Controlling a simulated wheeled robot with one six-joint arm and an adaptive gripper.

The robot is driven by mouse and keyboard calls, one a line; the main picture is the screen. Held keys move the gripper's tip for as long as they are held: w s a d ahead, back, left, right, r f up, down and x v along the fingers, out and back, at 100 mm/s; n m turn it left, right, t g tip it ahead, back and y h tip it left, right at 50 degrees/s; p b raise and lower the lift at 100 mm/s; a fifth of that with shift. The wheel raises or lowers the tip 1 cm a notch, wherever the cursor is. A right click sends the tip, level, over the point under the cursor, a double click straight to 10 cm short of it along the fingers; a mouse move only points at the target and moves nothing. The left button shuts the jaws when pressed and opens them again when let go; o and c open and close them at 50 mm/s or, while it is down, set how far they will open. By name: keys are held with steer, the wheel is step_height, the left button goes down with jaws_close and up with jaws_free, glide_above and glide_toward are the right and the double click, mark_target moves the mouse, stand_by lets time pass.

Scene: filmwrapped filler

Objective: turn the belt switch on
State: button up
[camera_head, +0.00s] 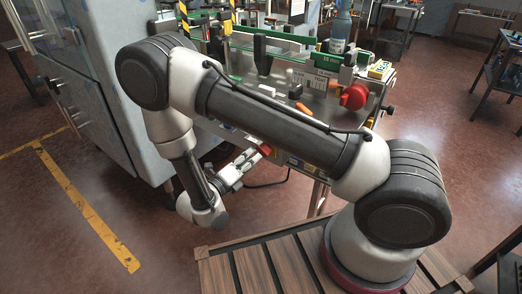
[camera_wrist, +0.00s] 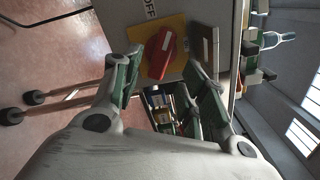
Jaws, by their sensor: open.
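The belt switch is a red rotary handle (camera_wrist: 158,52) on a yellow plate, on a grey panel in the wrist view. The word OFF is printed beside the plate. My gripper (camera_wrist: 163,62) is open, with one finger on each side of the red handle; I cannot tell whether either finger touches it. In the head view my gripper (camera_head: 247,162) reaches toward the front of the conveyor machine, and a small red part, likely the handle (camera_head: 266,149), shows at its tips.
The conveyor (camera_head: 320,62) carries a blue bottle (camera_head: 341,24) near its far edge. A large red knob (camera_head: 355,96) sits on its right end. A steel cabinet (camera_head: 75,80) stands left of my arm. In the wrist view a brown block (camera_wrist: 205,48) is beside the yellow plate.

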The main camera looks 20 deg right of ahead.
steer(key=x, duration=0.7)
jaws_close()
